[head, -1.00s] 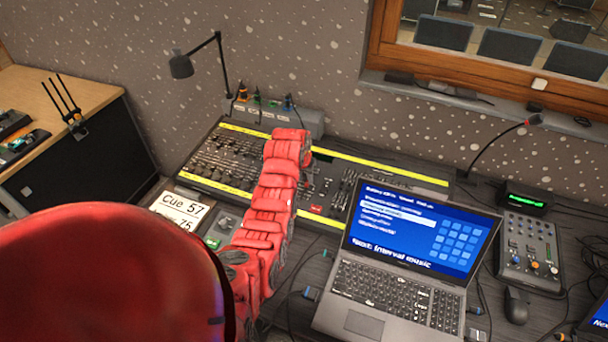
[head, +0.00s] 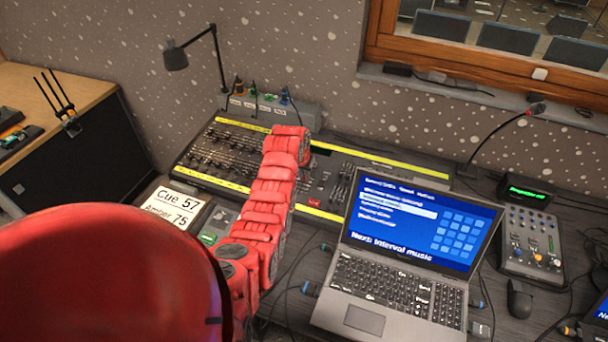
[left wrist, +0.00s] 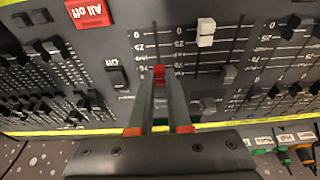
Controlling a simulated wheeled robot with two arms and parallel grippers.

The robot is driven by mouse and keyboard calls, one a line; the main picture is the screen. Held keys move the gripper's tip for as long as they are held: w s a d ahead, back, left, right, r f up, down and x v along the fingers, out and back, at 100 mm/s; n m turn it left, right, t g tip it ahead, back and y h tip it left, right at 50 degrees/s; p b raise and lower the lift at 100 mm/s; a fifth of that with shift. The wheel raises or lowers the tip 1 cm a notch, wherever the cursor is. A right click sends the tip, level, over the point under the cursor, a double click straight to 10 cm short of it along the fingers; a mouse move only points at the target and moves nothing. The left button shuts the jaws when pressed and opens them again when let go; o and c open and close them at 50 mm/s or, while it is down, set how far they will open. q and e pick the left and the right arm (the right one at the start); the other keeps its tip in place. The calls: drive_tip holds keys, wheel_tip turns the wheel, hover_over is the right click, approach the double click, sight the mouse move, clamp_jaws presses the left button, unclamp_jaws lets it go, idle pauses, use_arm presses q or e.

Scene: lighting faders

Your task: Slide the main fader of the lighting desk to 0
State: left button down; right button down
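The lighting desk (head: 213,177) stands against the wall, with yellow strips along its edges. In the left wrist view, its panel (left wrist: 135,40) appears upside down, with 0 at the top of the scales. A small red fader cap (left wrist: 159,71), which I take for the main fader, sits by the 75 mark, well away from 0. My left gripper (left wrist: 160,78) has its fingertips on either side of this cap, apparently closed on it. In the head view my arm hides the cap and fingertips. My right gripper is not in view.
A white fader cap (left wrist: 206,32) stands near 0 beside the red one, with darker caps around.

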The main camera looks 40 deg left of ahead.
sight(300, 191)
use_arm(q)
drive_tip(key=shift+s+d+p, duration=0.15)
drive_tip(key=shift+s+p, duration=0.25)
drive_tip(key=shift+s, duration=0.25)
drive_tip(key=shift+s+d+p, duration=0.15)
drive_tip(key=shift+s+p, duration=0.2)
drive_tip(key=shift+s, duration=0.25)
drive_tip(key=shift+s+d+f+p, duration=0.15)
drive_tip(key=shift+s+d+p, duration=0.1)
drive_tip(key=shift+s, duration=0.45)
drive_tip(key=shift+s+d+f+p, duration=0.1)
drive_tip(key=shift+s+p, duration=0.1)
drive_tip(key=shift+s, duration=0.45)
drive_tip(key=c, duration=1.1)
unclamp_jaws()
drive_tip(key=shift+w, duration=0.1)
drive_tip(key=shift+r, duration=0.15)
drive_tip(key=shift+a+r, duration=0.1)
drive_tip(key=shift+r, duration=1.1)
